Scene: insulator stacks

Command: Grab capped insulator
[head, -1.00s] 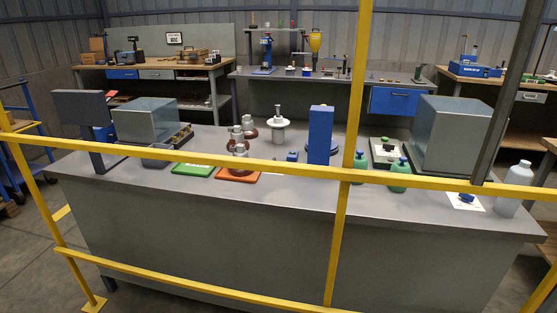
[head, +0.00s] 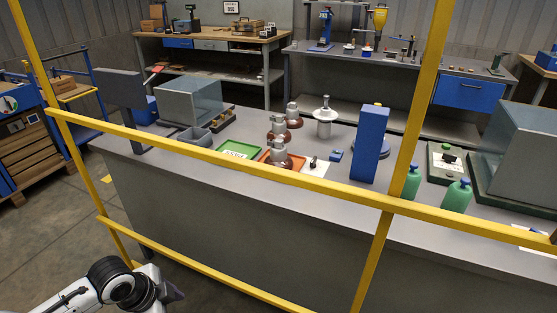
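A brown insulator stack with grey metal caps (head: 279,148) stands at the orange tray (head: 264,157) on the grey table, in the head view. Another brown insulator with a grey cap (head: 293,113) stands just behind it. A white disc insulator with a metal pin (head: 325,117) stands to their right. My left arm's dark end (head: 172,291) shows at the bottom left, on the near side of the yellow rail and far from the insulators. Its fingers cannot be made out. My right gripper is out of view.
A yellow railing (head: 225,159) runs between me and the table (head: 225,215). On the table are a green tray (head: 240,149), a blue upright box (head: 369,145), green bottles (head: 456,196), a grey box (head: 190,100) and a dark monitor (head: 119,88). Workbenches stand behind.

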